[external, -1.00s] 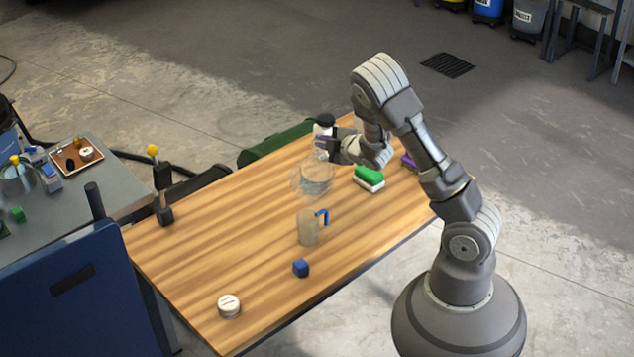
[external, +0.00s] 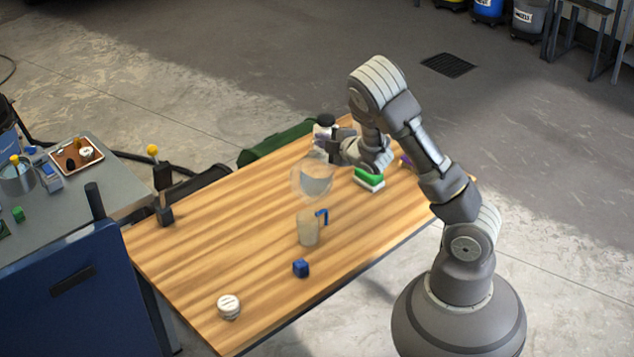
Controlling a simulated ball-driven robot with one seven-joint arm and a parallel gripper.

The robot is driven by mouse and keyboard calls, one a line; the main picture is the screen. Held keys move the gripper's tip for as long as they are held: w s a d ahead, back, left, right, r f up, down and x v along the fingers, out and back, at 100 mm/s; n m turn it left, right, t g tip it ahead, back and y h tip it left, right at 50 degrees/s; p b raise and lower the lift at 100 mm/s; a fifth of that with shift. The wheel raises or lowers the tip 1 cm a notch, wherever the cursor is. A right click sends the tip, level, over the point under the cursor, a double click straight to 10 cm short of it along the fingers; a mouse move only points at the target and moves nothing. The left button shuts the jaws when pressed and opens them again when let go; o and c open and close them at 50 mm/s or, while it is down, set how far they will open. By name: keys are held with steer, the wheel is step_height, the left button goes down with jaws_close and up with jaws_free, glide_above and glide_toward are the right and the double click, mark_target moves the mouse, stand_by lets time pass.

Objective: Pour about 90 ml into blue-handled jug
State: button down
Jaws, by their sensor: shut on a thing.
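The blue-handled jug (external: 308,231) stands upright on the wooden table, its blue handle on the right side. My gripper (external: 328,149) is above the far part of the table, up and right of the jug. The fingertips and the exact grip are too small to see well. How full the jug is cannot be told.
A green and white sponge (external: 369,179) lies right of the vessel. A blue cube (external: 300,268) and a white round container (external: 229,306) lie nearer the front. The table's left middle is clear.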

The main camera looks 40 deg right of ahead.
mark_target(327, 154)
steer(key=shift+s+a+r+n+t, duration=0.25)
steer(key=shift+a+r+n+t, duration=0.1)
steer(key=shift+r, duration=0.1)
stand_by(0.4)
steer(key=shift+s+a+r+n+t+h+b, duration=0.2)
steer(key=shift+s+a+r+t+b, duration=0.1)
steer(key=shift+s+a+b, duration=0.15)
steer(key=shift+s+a+r+n+t+h+b, duration=0.15)
steer(key=shift+s+a+r+b, duration=0.2)
steer(key=shift+a, duration=0.2)
stand_by(1.7)
steer(key=shift+w+d+f+m+g+p, duration=0.1)
steer(key=shift+w+d+m+g+p, duration=0.2)
steer(key=shift+d+p, duration=0.35)
steer(key=shift+w+d+f+m+g+p, duration=0.1)
steer(key=shift+w+d+g+p, duration=0.1)
steer(key=shift+w+d+p, duration=0.25)
steer(key=d+f, duration=0.1)
steer(key=w+d+f+m+g, duration=0.1)
steer(key=w+d+f+g+y, duration=0.1)
steer(key=shift+d+f+m, duration=0.1)
steer(key=shift+f+m, duration=0.2)
steer(key=shift+f, duration=0.45)
steer(key=shift+w+d+f+m+g, duration=0.1)
steer(key=shift+f+m+g, duration=0.1)
steer(key=shift+m+g, duration=0.1)
steer(key=shift+y+p, duration=0.25)
steer(key=shift+p, duration=0.05)
